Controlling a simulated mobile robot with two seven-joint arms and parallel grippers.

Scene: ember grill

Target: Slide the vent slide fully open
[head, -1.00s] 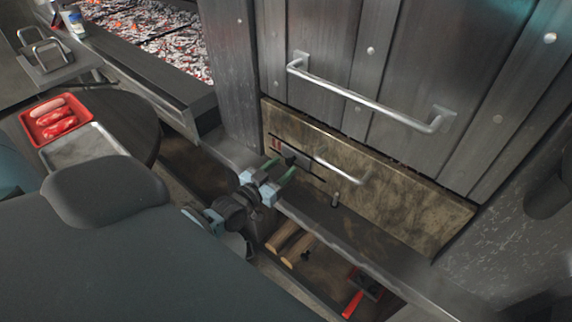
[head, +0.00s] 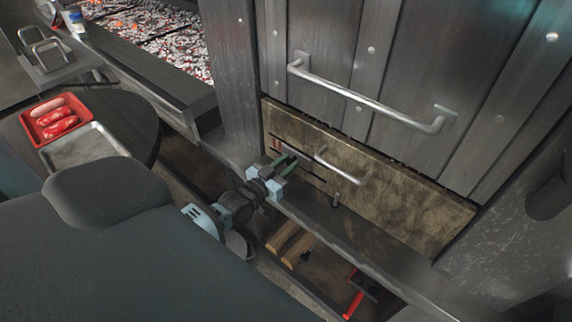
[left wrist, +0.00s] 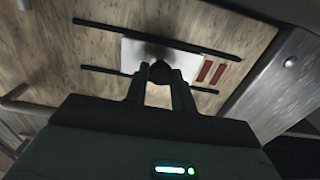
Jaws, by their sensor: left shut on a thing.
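The vent slide (left wrist: 133,48) is a pale grey plate between two dark rails on the mottled metal panel (head: 400,200) below the door. Two red slots (left wrist: 211,71) show uncovered beside the plate, on its right in the left wrist view. In the head view, red shows just left of my gripper. My left gripper (head: 288,161) is at the plate, its green fingers close together. In the left wrist view the fingers (left wrist: 161,78) are shut on the slide's dark knob (left wrist: 160,72). The gripper hides much of the plate in the head view. My right gripper is not in view.
A bar handle (head: 345,170) on the panel is close right of the gripper. A long door handle (head: 370,98) is above. A ledge (head: 340,215) runs below, with logs (head: 290,243) beneath it. Glowing coals (head: 150,35) and a red tray of sausages (head: 38,128) are at left.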

